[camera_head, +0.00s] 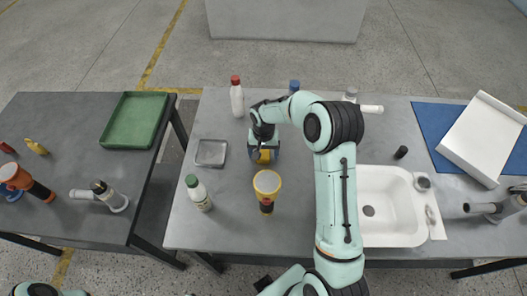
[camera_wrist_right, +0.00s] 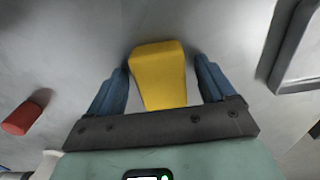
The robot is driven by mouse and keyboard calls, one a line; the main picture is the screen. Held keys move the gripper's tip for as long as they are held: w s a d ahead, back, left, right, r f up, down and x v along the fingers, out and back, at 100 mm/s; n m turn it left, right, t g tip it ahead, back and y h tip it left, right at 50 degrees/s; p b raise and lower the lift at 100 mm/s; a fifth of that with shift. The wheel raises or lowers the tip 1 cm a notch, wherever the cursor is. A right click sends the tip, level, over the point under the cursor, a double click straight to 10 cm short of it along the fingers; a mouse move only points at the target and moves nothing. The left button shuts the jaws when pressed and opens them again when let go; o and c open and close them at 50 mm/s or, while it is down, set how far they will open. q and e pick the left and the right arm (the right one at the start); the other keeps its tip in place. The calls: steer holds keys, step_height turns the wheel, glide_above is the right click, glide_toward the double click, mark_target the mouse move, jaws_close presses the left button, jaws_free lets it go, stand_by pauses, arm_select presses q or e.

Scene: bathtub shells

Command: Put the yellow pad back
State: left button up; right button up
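The yellow pad (camera_wrist_right: 160,75) shows in the right wrist view between the two blue fingers of my right gripper (camera_wrist_right: 165,78). A narrow gap shows between the pad and the right-hand finger; the left-hand finger is close to it. In the head view my right gripper (camera_head: 263,158) points down over the middle table, and only a small yellow part of the pad (camera_head: 262,156) shows there. I cannot tell whether the pad touches the table. My left gripper is out of view.
On the middle table (camera_head: 225,225) stand a small metal tray (camera_head: 211,153), a red-capped bottle (camera_head: 236,97), a green-capped bottle (camera_head: 198,192) and a yellow-topped tool (camera_head: 267,186) close to the gripper. A white sink (camera_head: 390,205) lies right. A green tray (camera_head: 134,120) is on the left table.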

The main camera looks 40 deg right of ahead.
mark_target(264, 152)
steer(key=shift+r, duration=0.1)
step_height(264, 152, up, 12)
steer(key=shift+p, duration=0.35)
stand_by(0.8)
